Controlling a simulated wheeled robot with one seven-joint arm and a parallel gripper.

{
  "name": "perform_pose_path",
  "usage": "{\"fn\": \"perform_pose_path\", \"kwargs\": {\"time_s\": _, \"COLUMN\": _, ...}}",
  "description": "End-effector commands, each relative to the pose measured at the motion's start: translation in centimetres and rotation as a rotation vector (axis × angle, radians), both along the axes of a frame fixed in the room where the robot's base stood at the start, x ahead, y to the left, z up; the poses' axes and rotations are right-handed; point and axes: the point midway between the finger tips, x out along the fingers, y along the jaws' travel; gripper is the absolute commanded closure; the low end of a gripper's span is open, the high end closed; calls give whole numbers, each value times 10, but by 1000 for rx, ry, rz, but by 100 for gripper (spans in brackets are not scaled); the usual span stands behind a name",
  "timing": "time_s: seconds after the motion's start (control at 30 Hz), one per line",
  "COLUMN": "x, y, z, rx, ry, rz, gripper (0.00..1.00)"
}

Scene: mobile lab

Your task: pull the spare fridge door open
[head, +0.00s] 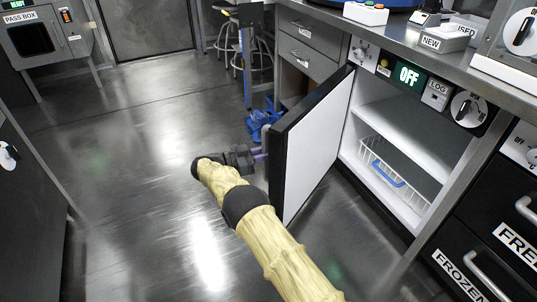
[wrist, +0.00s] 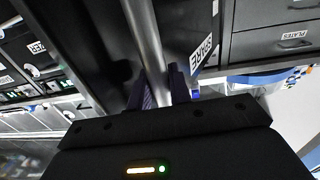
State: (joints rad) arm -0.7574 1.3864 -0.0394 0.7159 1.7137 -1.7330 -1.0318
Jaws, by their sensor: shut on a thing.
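The spare fridge door (head: 312,145) stands swung wide open, its white inner face toward the cabinet's open interior. Its dark outer face, with the SPARE label (wrist: 203,52), shows in the wrist view. The silver bar handle (wrist: 148,40) runs between the fingers of my gripper (wrist: 158,92), which is shut on it. In the head view my gripper (head: 259,156) is at the outer side of the door, partly hidden behind the door's black edge.
The fridge interior (head: 400,130) shows a shelf and a white wire basket (head: 379,165) with a blue handle. Drawers labelled FROZEN (head: 463,272) are at right. A blue object (head: 260,121) is behind the door. The floor (head: 130,200) at left is clear.

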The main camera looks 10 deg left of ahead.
Motion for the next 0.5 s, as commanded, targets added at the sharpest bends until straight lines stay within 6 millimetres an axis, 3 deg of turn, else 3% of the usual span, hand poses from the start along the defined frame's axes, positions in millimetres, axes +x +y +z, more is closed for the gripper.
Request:
{"fn": "perform_pose_path", "kwargs": {"time_s": 0.27, "x": 1, "y": 0, "z": 0, "rx": -3, "ry": -2, "rz": 3, "gripper": 100}}
{"fn": "perform_pose_path", "kwargs": {"time_s": 0.3, "x": 1, "y": 0, "z": 0, "rx": -3, "ry": -2, "rz": 4, "gripper": 74}}
{"fn": "perform_pose_path", "kwargs": {"time_s": 0.37, "x": 1, "y": 0, "z": 0, "rx": -3, "ry": -2, "rz": 4, "gripper": 63}}
{"fn": "perform_pose_path", "kwargs": {"time_s": 0.5, "x": 0, "y": 3, "z": 0, "rx": -2, "ry": -1, "rz": 7, "gripper": 60}}
